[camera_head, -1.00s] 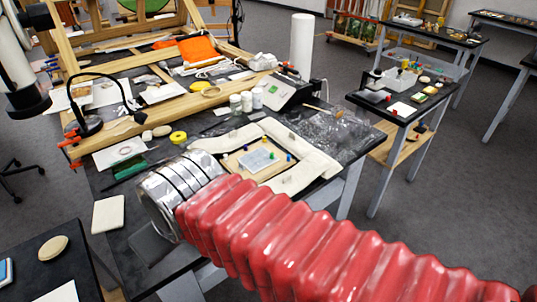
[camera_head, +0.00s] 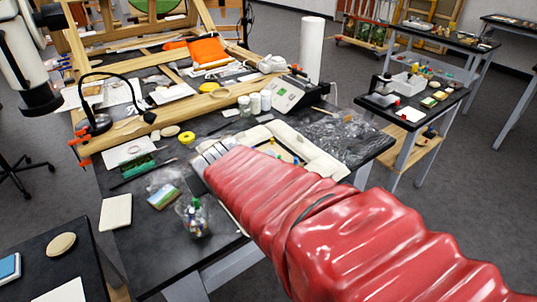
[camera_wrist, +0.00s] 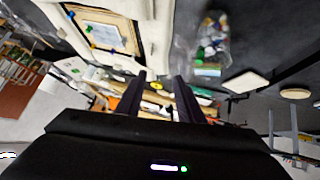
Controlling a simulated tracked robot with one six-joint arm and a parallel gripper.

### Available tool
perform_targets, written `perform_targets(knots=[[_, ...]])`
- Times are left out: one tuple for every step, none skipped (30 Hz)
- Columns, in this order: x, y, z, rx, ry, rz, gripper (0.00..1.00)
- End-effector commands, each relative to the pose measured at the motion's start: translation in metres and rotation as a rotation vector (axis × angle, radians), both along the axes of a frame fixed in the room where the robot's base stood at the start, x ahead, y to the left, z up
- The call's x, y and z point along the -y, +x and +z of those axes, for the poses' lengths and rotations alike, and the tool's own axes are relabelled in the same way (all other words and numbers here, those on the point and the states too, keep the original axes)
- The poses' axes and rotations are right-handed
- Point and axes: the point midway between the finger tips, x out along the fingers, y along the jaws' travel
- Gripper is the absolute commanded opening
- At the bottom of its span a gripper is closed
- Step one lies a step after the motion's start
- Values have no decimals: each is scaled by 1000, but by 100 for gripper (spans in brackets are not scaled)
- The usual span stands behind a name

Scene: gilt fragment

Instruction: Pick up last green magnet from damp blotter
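A pale framed board with the blotter (camera_wrist: 112,24) lies at the upper left of the wrist view, with a few small coloured pins or magnets around its edge. One (camera_wrist: 89,28) looks green, but it is small and blurred.

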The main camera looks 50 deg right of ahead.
Motion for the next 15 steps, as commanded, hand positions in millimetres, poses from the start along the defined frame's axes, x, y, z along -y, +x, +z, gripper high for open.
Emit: perform_targets(knots=[[20, 2, -5, 11, -16, -26, 34], [31, 4, -7, 22, -27, -37, 34], [44, 6, -9, 35, -41, -48, 34], [55, 7, -11, 46, -50, -56, 34], [65, 8, -13, 56, -60, -64, 34], [77, 9, -16, 68, -71, -73, 34], [87, 9, -18, 77, -78, -79, 34], [96, 9, -21, 88, -85, -85, 34], [107, 9, -24, 101, -90, -90, 34], [115, 9, -27, 110, -92, -91, 34], [126, 7, -29, 121, -104, -101, 34], [137, 6, -33, 134, -112, -107, 34], [145, 4, -36, 144, -116, -110, 34], [152, 3, -39, 153, -117, -110, 34], [162, 1, -43, 168, -120, -112, 34]])
